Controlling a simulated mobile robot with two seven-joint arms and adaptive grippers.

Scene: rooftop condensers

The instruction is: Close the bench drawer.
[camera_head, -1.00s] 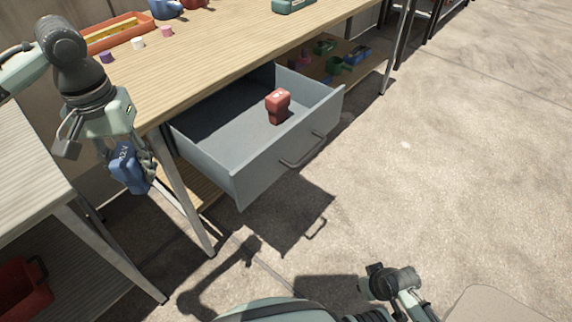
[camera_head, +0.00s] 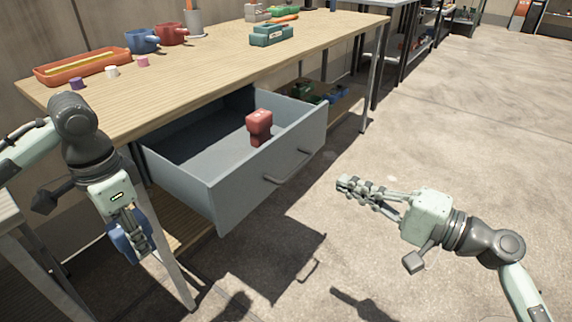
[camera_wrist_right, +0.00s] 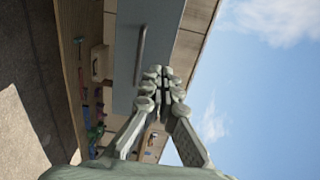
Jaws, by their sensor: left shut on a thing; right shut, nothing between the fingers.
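The bench drawer (camera_head: 262,180) is grey-blue and stands pulled well out from under the wooden bench top (camera_head: 190,75). Its bar handle (camera_head: 290,170) is on the front panel. A red block-like item (camera_head: 259,126) stands inside the drawer. My right gripper (camera_head: 343,184) is shut and empty, to the right of the drawer front and apart from it. In the right wrist view the drawer front (camera_wrist_right: 155,20) and handle (camera_wrist_right: 140,55) show beyond the fingers. My left gripper (camera_head: 134,245) is shut on a blue item (camera_head: 128,238), left of the drawer near the bench leg.
On the bench top are an orange tray (camera_head: 82,67), a blue mug (camera_head: 142,41), a red mug (camera_head: 172,34), a green box (camera_head: 272,35) and small cylinders. A lower shelf holds items behind the drawer. The floor (camera_head: 450,130) to the right is clear.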

